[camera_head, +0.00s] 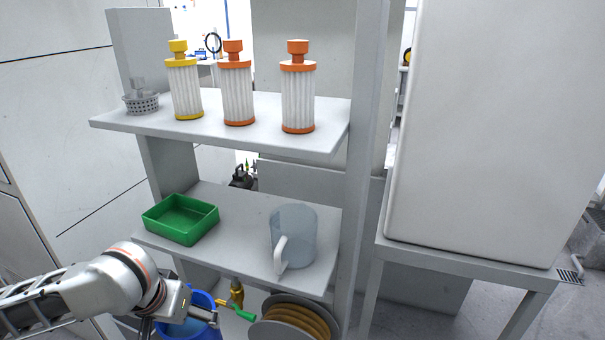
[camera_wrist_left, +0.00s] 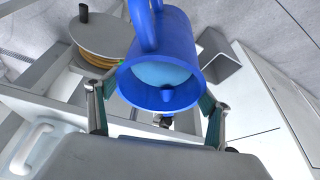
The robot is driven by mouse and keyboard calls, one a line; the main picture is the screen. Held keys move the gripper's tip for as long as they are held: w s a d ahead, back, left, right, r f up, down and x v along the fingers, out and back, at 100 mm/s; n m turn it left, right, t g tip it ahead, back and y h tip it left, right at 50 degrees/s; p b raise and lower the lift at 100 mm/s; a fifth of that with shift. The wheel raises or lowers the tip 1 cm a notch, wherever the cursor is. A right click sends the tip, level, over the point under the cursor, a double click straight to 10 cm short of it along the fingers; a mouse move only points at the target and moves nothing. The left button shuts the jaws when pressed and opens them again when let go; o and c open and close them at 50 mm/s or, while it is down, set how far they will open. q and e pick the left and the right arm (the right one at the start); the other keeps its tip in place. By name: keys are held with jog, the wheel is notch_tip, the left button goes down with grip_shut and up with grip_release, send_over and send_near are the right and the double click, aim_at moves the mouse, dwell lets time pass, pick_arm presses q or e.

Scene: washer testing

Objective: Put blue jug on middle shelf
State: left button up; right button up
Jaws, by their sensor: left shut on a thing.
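The blue jug (camera_head: 203,301) is at the bottom of the head view, below the front left of the middle shelf (camera_head: 236,240). My left gripper (camera_head: 186,314) is shut on the blue jug and partly covers it. In the left wrist view the blue jug (camera_wrist_left: 165,50) sits between the two fingers, with its round opening facing the camera and its handle at the top. The middle shelf holds a green tray (camera_head: 181,218) at its left and a clear jug (camera_head: 297,236) at its right. My right gripper is not in view.
Bare shelf lies between the green tray and the clear jug. The upper shelf (camera_head: 205,130) overhangs, holding white filters (camera_head: 236,90) and a grey basket (camera_head: 141,103). A hose reel (camera_head: 298,318) and a brass fitting with a green handle (camera_head: 238,295) sit below.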

pick_arm(q)
jog(key=shift+n, duration=0.5)
jog(key=r, duration=0.7)
jog(key=shift+s+a, duration=0.15)
jog(key=shift+a, duration=0.05)
dwell(0.3)
